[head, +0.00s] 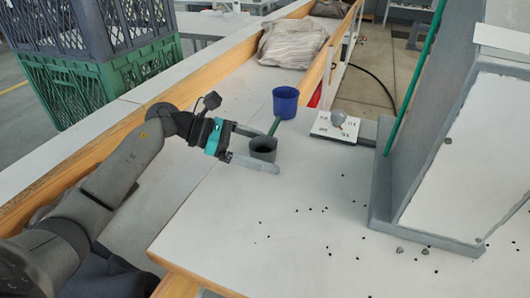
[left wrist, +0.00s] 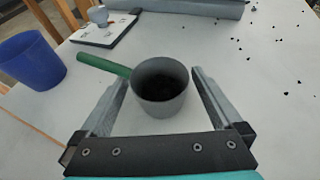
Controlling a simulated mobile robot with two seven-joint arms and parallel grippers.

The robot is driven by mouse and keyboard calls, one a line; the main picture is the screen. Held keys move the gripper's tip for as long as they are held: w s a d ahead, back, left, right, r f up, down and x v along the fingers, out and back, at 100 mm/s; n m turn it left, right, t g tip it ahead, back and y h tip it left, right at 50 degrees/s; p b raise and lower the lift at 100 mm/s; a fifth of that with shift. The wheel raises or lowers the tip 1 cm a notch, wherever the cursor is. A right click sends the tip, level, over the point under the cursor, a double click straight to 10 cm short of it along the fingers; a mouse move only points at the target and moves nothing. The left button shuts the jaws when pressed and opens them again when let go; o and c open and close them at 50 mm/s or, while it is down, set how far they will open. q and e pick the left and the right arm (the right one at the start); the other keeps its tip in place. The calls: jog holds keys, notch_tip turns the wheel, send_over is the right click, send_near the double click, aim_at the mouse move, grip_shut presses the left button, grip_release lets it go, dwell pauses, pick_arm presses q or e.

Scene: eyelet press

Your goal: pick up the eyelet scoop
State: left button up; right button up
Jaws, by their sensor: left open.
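The eyelet scoop (head: 264,150) is a small grey cup with a green handle, standing upright on the white table. In the left wrist view the scoop (left wrist: 160,92) has dark contents, and its green handle points to the upper left. My left gripper (head: 258,148) is open, with one finger on each side of the cup. In the left wrist view the left gripper's fingers (left wrist: 160,90) show gaps to the cup on both sides. My right gripper is not in view.
A blue cup (head: 285,102) stands behind the scoop. A white board with a grey knob (head: 335,126) lies to its right. A large grey press-like stand (head: 430,215) is at the right. Small dark bits lie scattered on the table (head: 215,225). Stacked crates (head: 90,70) stand at the upper left.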

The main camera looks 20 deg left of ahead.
pick_arm(q)
jog(key=c, duration=1.4)
jog(key=shift+c, duration=0.2)
